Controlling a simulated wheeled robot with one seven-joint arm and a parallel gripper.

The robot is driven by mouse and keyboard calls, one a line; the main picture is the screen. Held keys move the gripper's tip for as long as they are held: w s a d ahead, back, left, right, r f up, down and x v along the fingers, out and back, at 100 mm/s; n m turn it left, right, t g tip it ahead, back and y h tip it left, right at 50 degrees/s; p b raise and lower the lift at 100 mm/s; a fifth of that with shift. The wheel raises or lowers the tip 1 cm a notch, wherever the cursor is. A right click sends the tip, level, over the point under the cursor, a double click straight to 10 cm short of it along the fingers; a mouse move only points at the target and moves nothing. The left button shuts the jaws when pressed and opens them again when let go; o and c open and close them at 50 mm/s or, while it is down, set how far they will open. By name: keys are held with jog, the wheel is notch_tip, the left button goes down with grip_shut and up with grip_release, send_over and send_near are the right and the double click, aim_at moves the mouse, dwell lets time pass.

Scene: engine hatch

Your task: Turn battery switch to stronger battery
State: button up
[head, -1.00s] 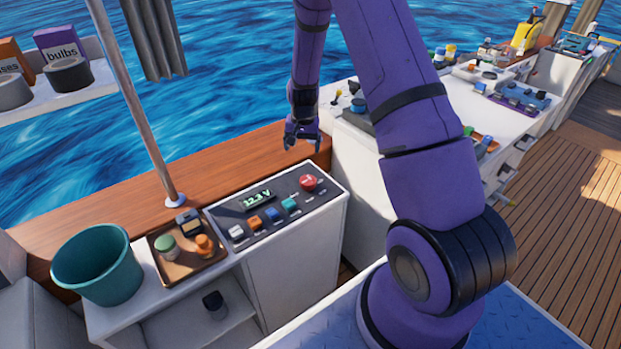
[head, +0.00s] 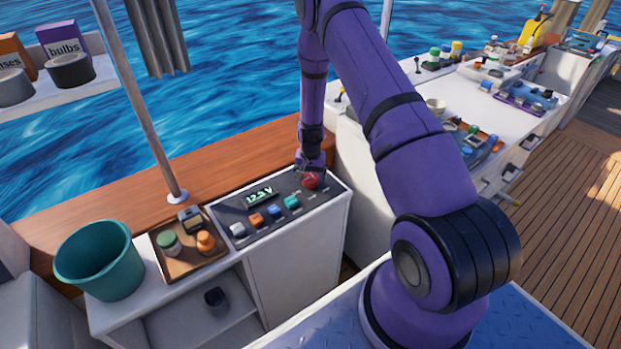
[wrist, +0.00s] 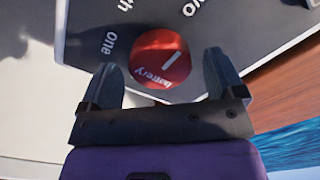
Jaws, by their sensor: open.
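The battery switch (head: 311,181) is a round red knob at the right end of the dark panel (head: 230,217). In the wrist view the red knob (wrist: 160,59) has a white line and the word "battery". The labels "one" and part of "both" show around it. My gripper (wrist: 163,75) is open, with its fingertips on either side of the knob's near part. I cannot tell whether they touch it. In the head view my gripper (head: 310,170) is just above the knob. The display (head: 260,196) is lit, and its digits are hard to read now.
Several coloured switches, including a teal one (head: 291,202), sit on the panel left of the knob. A brown tray (head: 188,266) with small items and a teal bucket (head: 98,262) stand farther left. A pole (head: 140,100) rises behind the tray.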

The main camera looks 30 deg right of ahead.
jog(key=shift+f, duration=0.65)
jog(key=c, duration=0.9)
